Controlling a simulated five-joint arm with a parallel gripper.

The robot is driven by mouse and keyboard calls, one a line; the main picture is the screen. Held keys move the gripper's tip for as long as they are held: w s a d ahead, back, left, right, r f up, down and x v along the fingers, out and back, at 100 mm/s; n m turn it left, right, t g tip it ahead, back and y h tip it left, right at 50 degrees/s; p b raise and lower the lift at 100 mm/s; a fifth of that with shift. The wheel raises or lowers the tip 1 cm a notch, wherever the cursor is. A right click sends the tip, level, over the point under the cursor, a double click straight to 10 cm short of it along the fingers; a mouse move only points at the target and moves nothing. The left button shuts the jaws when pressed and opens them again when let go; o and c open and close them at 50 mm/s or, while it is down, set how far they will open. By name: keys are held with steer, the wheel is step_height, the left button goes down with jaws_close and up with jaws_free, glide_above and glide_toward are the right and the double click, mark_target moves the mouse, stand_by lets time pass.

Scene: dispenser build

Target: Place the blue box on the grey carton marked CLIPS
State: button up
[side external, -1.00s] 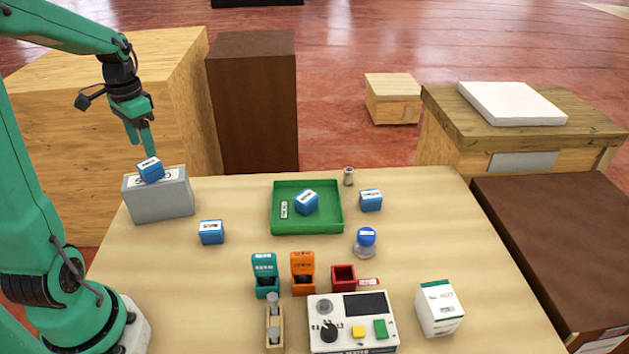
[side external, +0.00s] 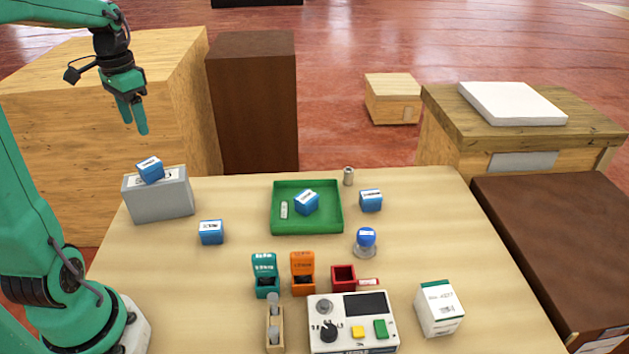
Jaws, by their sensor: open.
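A blue box (side external: 151,170) with a white label sits on top of the grey carton (side external: 160,199) at the left of the table. The box covers part of the white marking on the carton's top, so I cannot read it in full. My gripper (side external: 133,118) is open and empty, above and apart from that box. Other blue boxes stand elsewhere: one on the table (side external: 211,232) right of the carton, one in the green tray (side external: 338,222), named here as the tray box (side external: 306,203), and one right of the tray (side external: 371,200).
Teal (side external: 265,277) and orange (side external: 303,275) dispensers, a red container (side external: 343,277), a control panel (side external: 353,334) and a white carton (side external: 439,308) stand at the front. A blue-topped round item (side external: 366,240) stands mid-right. Wooden and brown blocks rise behind the table.

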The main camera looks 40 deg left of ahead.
steer(key=s+d+t, duration=0.2)
steer(key=d, duration=0.9)
steer(key=s+d+t, duration=0.3)
steer(key=d, duration=0.9)
steer(key=shift+d+r+t, duration=0.15)
steer(key=shift+r+t, duration=0.1)
steer(key=shift+t, duration=0.05)
